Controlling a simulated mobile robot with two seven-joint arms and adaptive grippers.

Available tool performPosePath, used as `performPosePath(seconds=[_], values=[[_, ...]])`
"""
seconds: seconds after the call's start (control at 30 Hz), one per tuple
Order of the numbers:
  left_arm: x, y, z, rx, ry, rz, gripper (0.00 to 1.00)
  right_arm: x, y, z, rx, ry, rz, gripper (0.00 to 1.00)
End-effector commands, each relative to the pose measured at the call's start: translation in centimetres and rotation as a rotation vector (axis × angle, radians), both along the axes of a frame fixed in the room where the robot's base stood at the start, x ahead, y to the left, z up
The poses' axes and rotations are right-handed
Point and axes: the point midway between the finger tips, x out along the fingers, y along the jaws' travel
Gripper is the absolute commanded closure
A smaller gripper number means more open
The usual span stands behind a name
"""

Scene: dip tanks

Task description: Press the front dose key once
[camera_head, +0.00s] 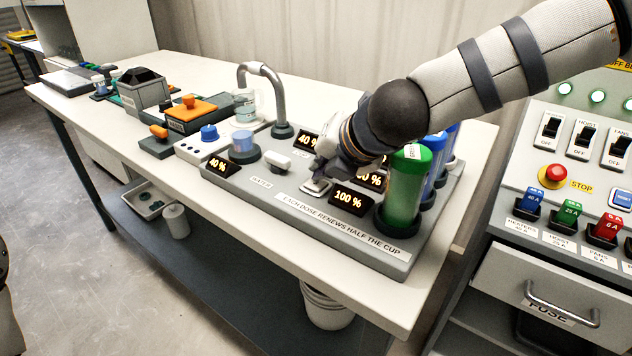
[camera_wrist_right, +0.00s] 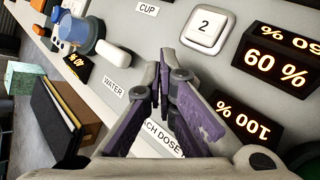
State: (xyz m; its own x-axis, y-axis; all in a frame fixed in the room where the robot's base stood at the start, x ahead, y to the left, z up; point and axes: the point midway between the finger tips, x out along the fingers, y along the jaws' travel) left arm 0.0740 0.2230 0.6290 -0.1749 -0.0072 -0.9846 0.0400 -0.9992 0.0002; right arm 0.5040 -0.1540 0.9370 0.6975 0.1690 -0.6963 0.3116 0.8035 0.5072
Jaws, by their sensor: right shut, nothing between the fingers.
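The front dose key (camera_head: 316,186) is a pale square button on the grey dosing panel (camera_head: 240,187), left of the front 100 % display (camera_head: 348,200). My right gripper (camera_head: 322,171) is shut and empty, its fingers pointing down just above and behind this key. I cannot tell whether they touch it. In the right wrist view the closed purple-sided fingers (camera_wrist_right: 162,78) stand over the panel, and I cannot make out the front key there. Another key marked 2 (camera_wrist_right: 205,27) lies beyond them, beside a 60 % display (camera_wrist_right: 272,66). My left gripper is out of view.
A green cylinder (camera_head: 405,190) stands right of the 100 % display, with blue ones behind. A white tap handle (camera_head: 278,163) and a metal spout (camera_head: 279,100) are to the left. A switch cabinet (camera_head: 560,190) with a red stop button stands at the right.

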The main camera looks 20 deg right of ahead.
Motion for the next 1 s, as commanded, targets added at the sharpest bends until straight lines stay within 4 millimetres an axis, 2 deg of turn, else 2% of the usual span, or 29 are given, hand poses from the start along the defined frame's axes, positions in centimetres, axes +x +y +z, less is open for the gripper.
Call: performPosePath(seconds=[1.0], values=[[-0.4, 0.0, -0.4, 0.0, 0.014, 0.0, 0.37, 0.0, 0.0, -1.2, 0.0, 0.004, 0.0, 1.0]])
